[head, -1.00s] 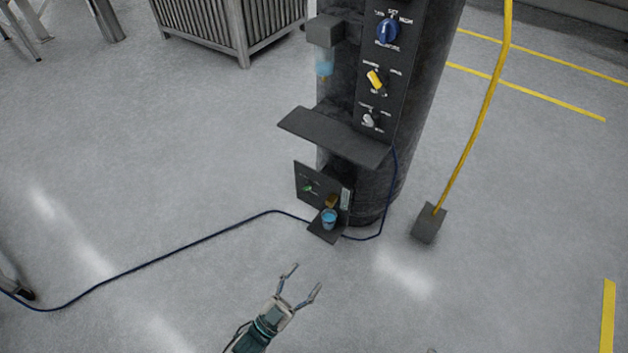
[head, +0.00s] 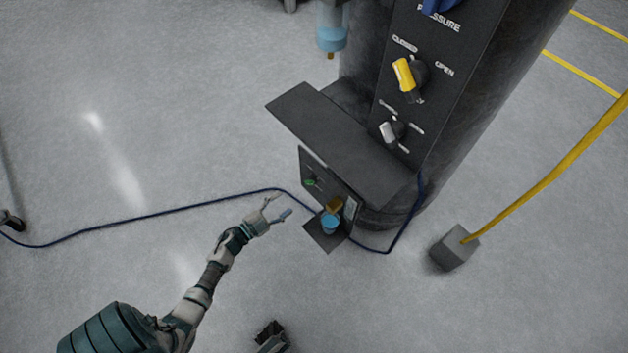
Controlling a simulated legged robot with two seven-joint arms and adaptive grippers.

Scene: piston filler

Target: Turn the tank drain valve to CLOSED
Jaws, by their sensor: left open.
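The lower panel (head: 318,178) at the foot of the dark tank (head: 470,110) carries a small green handle (head: 310,182). Its lettering is too small to read, so I cannot confirm it as the drain valve. A brown-orange part (head: 334,205) sits beside it, above a blue cup (head: 329,224). Higher up, a yellow knob (head: 404,76) has CLOSED at its upper left and OPEN at its right; it points to the upper left. My left gripper (head: 278,207) is open and empty, left of the lower panel and apart from it.
A dark shelf (head: 345,133) juts out above the lower panel. A blue hose (head: 150,213) runs along the floor behind my left gripper. A grey block (head: 455,250) with a yellow cable (head: 550,185) stands at the right.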

